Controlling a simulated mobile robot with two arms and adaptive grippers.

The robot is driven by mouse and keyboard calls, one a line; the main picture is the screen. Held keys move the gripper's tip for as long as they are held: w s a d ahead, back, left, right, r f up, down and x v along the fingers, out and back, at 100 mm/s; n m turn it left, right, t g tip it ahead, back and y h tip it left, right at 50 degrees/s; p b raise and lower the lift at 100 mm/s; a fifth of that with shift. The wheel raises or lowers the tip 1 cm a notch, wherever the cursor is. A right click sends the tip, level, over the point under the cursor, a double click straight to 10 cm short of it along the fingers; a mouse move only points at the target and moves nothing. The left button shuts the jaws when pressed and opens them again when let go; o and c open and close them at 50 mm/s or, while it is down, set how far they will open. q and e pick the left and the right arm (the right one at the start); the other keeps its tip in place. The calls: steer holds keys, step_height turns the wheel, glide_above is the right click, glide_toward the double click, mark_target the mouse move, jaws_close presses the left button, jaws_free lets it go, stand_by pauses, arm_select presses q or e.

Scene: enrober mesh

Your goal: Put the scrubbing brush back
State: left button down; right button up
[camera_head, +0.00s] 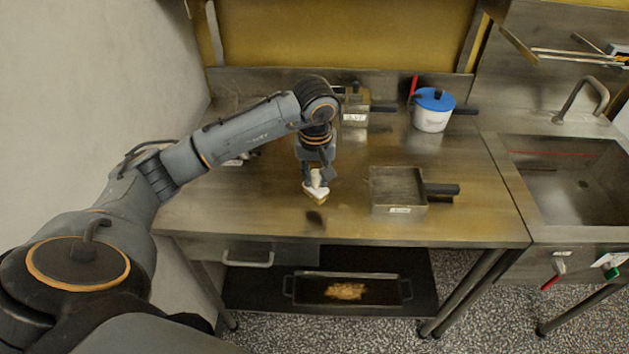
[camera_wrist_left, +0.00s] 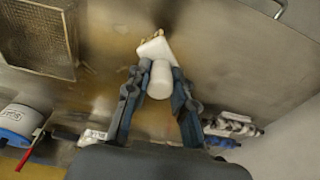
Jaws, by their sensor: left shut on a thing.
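The scrubbing brush (camera_head: 316,190) is white with a tan bristle end. It is held above the middle-left part of the steel table (camera_head: 260,210). My left gripper (camera_head: 316,176) points down and is shut on the brush's white handle. In the left wrist view, the brush (camera_wrist_left: 154,50) sits between the two fingers of the gripper (camera_wrist_left: 158,80), its bristle end pointing away. A dark patch lies on the table below the brush; I cannot tell the exact gap. My right gripper is not in view.
A shallow tray (camera_head: 385,206) with a dark handle stands right of the brush. A labelled container (camera_head: 355,118) and a blue-lidded white pot (camera_head: 432,120) stand at the back. Small items (camera_wrist_left: 232,124) lie behind my arm. The sink (camera_head: 575,175) is at right.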

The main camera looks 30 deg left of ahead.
mark_target(315, 187)
arm_select(q)
steer(key=shift+w+a+f, duration=0.1)
steer(key=shift+w+f, duration=0.05)
steer(key=shift+f, duration=0.05)
steer(key=shift+w+a+f, duration=0.1)
steer(key=shift+f, duration=0.15)
steer(key=f+p, duration=0.2)
steer(key=f, duration=0.1)
steer(key=shift+w+a, duration=0.15)
steer(key=shift+a, duration=0.05)
steer(key=shift+f, duration=0.3)
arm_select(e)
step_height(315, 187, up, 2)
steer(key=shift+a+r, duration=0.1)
arm_select(q)
steer(key=shift+f, duration=0.2)
steer(key=c, duration=1.1)
jaws_free()
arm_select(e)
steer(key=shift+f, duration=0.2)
